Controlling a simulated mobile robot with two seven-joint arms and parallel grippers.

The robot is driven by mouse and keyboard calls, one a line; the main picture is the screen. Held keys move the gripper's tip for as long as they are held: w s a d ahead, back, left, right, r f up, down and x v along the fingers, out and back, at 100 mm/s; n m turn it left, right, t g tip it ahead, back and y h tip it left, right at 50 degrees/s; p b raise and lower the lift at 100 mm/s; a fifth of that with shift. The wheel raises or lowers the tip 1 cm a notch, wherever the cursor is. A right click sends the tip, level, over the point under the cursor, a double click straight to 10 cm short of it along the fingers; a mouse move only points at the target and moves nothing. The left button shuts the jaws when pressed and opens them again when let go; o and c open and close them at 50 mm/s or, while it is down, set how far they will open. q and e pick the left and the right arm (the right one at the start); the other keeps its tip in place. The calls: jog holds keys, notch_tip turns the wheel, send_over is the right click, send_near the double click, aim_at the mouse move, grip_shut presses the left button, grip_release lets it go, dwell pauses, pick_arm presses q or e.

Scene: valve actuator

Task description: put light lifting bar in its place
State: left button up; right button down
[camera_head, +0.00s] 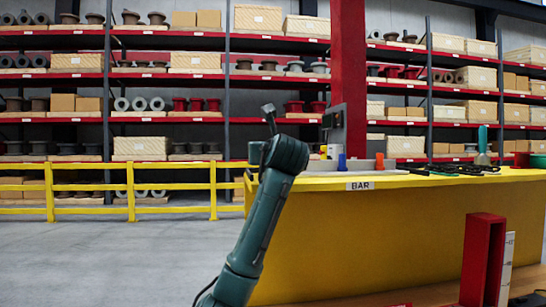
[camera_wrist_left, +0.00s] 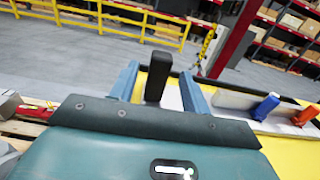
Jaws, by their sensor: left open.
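In the left wrist view my left gripper (camera_wrist_left: 158,75) has two blue-grey fingers standing apart. A dark upright post (camera_wrist_left: 155,78) shows between them; I cannot tell whether it is a separate thing. A white "BAR" label (camera_head: 360,186) is on the bench's front edge. I cannot clearly identify the light lifting bar. My right gripper is not in view.
A blue item (camera_head: 341,162) and an orange item (camera_head: 379,160) stand on the bench; dark tools (camera_head: 455,169) lie further right. A red column (camera_head: 349,80) rises behind. A red frame (camera_head: 483,260) stands at front right. A yellow railing (camera_head: 130,190) and shelves are behind. Left floor is clear.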

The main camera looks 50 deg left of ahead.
pick_arm(q)
jog(key=v, duration=0.6)
dwell(0.4)
